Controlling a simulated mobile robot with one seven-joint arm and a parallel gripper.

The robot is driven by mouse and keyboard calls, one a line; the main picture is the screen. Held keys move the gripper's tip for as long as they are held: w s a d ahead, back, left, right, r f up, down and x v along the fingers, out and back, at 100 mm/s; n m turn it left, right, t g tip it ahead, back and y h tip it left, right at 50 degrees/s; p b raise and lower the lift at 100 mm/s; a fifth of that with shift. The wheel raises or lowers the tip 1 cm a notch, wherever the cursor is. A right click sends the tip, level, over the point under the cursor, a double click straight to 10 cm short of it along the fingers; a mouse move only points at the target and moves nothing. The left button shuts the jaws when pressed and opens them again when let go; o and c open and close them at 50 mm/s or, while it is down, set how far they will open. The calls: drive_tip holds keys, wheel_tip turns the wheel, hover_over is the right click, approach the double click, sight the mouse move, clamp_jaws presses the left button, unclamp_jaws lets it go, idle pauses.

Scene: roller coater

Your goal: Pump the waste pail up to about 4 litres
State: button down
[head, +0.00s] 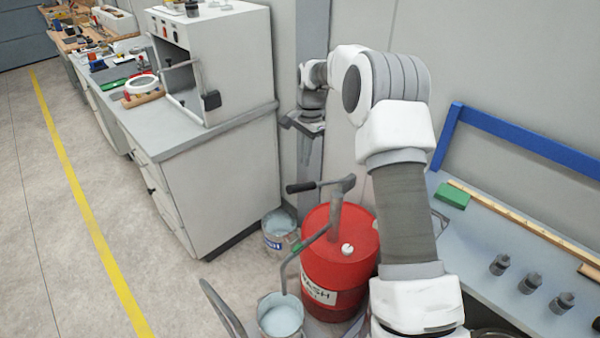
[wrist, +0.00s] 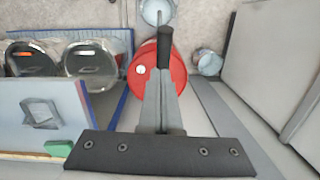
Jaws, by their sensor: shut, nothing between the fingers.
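A red drum (head: 340,262) lettered "WASH" stands on the floor and shows in the wrist view (wrist: 177,76). Its grey hand pump (head: 337,215) has a lever with a black grip (head: 300,187), also in the wrist view (wrist: 165,45). A curved spout leads down to a pail (head: 281,318) with a pale surface inside; I cannot read its level. A second pail (head: 279,232) with a blue label stands by the cabinet. I cannot tell which is the waste pail by label. My gripper (head: 305,160) points down, shut and empty, behind and above the drum, apparently clear of the lever.
A grey cabinet (head: 235,170) stands left of the drum. A bench (head: 490,262) on the right holds a green block (head: 452,195), a long rule and several dark fittings. A wall is close behind my gripper. Open floor (head: 180,285) lies to the left.

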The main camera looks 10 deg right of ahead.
sight(303, 188)
drive_tip(key=shift+w+d+f+m+p, duration=0.15)
drive_tip(key=shift+w+f+m+p, duration=0.4)
drive_tip(key=shift+f, duration=0.25)
drive_tip(key=shift+s+a+f+b, duration=0.1)
drive_tip(key=shift+a+f+b, duration=0.1)
drive_tip(key=shift+f+b, duration=1.2)
drive_tip(key=shift+a+f+b, duration=0.15)
drive_tip(key=shift+f+b, duration=0.55)
drive_tip(key=shift+f, duration=1.5)
drive_tip(key=shift+f+b, duration=1.4)
drive_tip(key=shift+f, duration=0.75)
drive_tip(key=shift+r, duration=0.1)
